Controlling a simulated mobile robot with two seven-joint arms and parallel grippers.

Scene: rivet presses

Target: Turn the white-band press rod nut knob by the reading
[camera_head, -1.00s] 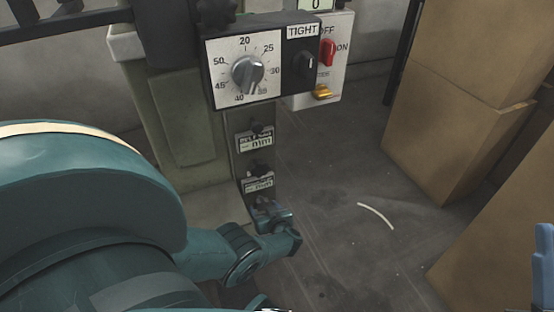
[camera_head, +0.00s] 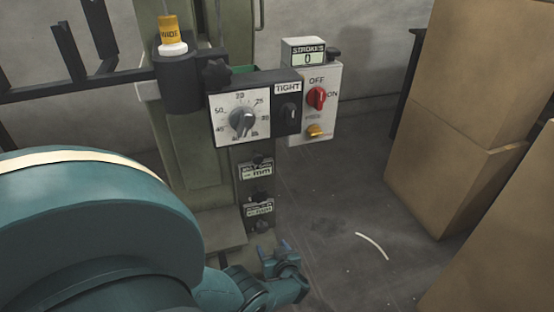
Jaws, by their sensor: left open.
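The press (camera_head: 190,150) is a green-grey column at the left centre. A yellow fitting marked WIDE with a white band (camera_head: 173,49) sits at its top. Small dark knobs (camera_head: 258,159) and (camera_head: 261,197) sit by two labels ending in mm, whose figures are too small to read. I cannot tell which knob is the rod nut knob. My left gripper (camera_head: 277,254) is open and empty, low on the press front, near a lower dark knob (camera_head: 262,226). My right gripper is out of view.
A white dial (camera_head: 228,106) and a TIGHT switch (camera_head: 290,112) are above. The white control box (camera_head: 324,80) has a red OFF/ON switch, an amber button and a STROKES counter (camera_head: 307,59) reading 0. Cardboard boxes (camera_head: 450,170) stand right. A white strip (camera_head: 372,246) lies on the floor.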

